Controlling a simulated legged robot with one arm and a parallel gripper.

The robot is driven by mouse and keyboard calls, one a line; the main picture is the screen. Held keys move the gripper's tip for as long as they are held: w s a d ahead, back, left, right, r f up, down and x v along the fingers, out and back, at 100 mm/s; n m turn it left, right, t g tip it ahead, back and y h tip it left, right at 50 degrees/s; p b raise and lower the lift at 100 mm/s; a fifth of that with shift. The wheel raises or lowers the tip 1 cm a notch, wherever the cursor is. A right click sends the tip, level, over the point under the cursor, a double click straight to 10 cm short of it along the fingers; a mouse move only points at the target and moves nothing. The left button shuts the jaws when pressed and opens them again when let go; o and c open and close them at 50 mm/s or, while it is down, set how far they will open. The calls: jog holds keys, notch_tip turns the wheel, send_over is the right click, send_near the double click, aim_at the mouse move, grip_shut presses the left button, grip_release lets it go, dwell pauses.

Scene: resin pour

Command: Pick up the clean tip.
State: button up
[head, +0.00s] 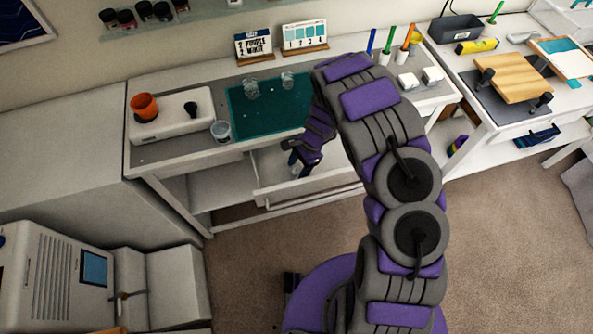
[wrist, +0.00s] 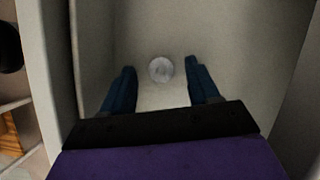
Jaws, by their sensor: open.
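A small round, clear whitish piece (wrist: 161,69) lies in the pale open drawer (wrist: 240,35) in the wrist view. It looks like the clean tip, though its exact shape is hard to tell from above. My gripper (wrist: 160,75) is open and points down into the drawer. Its two dark blue fingers stand to the left and right of the piece, with a gap on each side. In the head view my gripper (head: 301,168) is over the drawer (head: 264,172) below the workbench. The piece cannot be made out there.
The drawer walls stand close around my gripper. Above it, the bench holds a green mat (head: 240,112) with clear cups, a plastic cup (head: 221,131) and a white machine with an orange cup (head: 144,106). A second bench with a wooden board (head: 508,78) stands at right.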

jog(key=shift+a, duration=0.3)
jog(key=c, duration=0.7)
jog(key=shift+d, duration=0.1)
jog(key=c, duration=0.4)
